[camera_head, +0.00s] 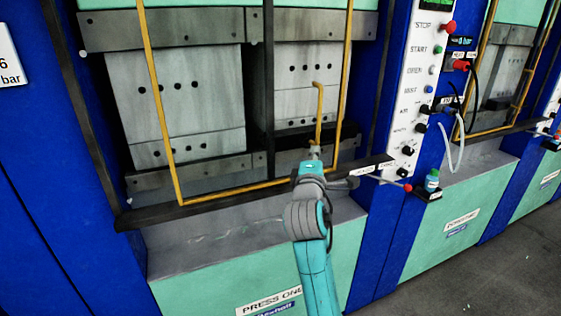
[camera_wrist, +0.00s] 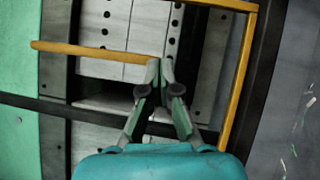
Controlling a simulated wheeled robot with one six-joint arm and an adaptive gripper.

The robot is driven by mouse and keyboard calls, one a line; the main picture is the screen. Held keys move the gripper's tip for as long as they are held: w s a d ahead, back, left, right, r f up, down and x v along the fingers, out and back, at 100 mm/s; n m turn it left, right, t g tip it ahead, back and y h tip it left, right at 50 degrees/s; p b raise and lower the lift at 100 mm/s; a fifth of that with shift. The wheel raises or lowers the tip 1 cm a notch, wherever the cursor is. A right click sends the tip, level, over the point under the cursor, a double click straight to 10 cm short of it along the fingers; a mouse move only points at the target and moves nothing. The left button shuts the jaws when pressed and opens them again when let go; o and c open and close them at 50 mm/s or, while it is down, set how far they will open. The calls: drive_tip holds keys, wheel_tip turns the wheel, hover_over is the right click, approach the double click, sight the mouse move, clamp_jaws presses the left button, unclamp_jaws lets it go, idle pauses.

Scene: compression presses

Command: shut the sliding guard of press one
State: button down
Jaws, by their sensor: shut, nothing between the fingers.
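Press one, named by its label (camera_head: 270,301), fills the left and middle of the head view. The yellow frame of its guard (camera_head: 157,88) spans the front of the opening, its lower bar just above the dark sill. The frame also shows in the wrist view (camera_wrist: 238,85). A yellow handle (camera_head: 319,108) stands upright near the frame's right side; it lies across the wrist view (camera_wrist: 90,51). My gripper (camera_head: 314,150) is shut and empty, its fingertips (camera_wrist: 160,66) at the handle's lower end. I cannot tell whether they touch it.
A white control panel (camera_head: 413,90) with buttons and knobs stands right of the opening. Grey platens (camera_head: 178,95) show behind the guard. Another press (camera_head: 462,215) stands further right. Open floor (camera_head: 500,260) lies at the lower right.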

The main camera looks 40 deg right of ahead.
drive_tip(key=s+d, duration=0.3)
drive_tip(key=d, duration=0.8)
drive_tip(key=s+d, duration=0.4)
drive_tip(key=d, duration=0.7)
drive_tip(key=shift+s+d, duration=0.15)
drive_tip(key=shift+d, duration=0.25)
